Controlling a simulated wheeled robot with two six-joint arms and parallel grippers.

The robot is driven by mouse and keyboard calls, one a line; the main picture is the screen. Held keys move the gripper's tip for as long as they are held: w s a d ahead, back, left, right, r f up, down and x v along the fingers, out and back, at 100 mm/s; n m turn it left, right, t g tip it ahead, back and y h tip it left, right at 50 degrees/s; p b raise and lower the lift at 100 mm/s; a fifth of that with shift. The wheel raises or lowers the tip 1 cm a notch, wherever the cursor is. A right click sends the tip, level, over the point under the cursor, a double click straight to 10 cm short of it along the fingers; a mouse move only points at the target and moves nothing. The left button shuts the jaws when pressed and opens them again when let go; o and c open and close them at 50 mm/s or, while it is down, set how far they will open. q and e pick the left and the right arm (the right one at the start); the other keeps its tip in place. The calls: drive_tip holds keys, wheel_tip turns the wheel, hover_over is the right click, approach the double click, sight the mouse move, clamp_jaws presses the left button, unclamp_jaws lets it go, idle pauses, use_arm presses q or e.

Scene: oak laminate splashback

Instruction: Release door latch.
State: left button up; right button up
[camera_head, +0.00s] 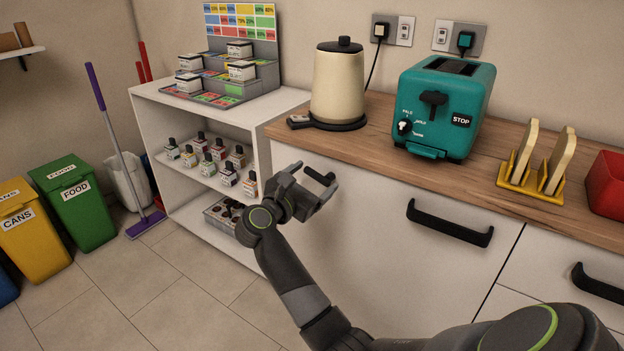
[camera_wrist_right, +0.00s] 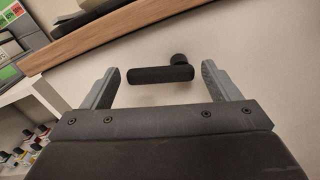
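The door latch is a short black bar handle with a round knob at one end, on the white cabinet front. In the right wrist view the latch (camera_wrist_right: 155,75) lies between the two fingers of my right gripper, with gaps on both sides. The right gripper (camera_wrist_right: 160,72) is open and empty. In the head view the right gripper (camera_head: 312,188) is close to the cabinet front, and the latch (camera_head: 319,175) shows between its fingers. How deep the fingers reach around it is hard to tell. My left gripper is in neither view.
The wooden countertop (camera_head: 375,140) overhangs the latch and carries a cream kettle (camera_head: 338,85), teal toaster (camera_head: 440,105) and yellow toast rack (camera_head: 520,178). Another black handle (camera_head: 450,222) is to the right. White shelves (camera_head: 190,110) with small bottles stand left. Bins are farther left.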

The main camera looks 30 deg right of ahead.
drive_tip(key=c, duration=0.7)
drive_tip(key=shift+c, duration=0.3)
drive_tip(key=shift+w+n+p, duration=0.1)
drive_tip(key=shift+n+p, duration=0.75)
drive_tip(key=shift+n, duration=0.25)
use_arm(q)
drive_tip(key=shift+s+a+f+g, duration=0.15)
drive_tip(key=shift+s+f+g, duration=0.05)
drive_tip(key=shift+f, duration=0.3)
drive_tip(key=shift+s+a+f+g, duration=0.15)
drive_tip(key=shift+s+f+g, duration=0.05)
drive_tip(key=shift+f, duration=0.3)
use_arm(e)
drive_tip(key=shift+f+n, duration=0.3)
drive_tip(key=shift+n, duration=0.3)
drive_tip(key=o, duration=1)
drive_tip(key=shift+a, duration=0.1)
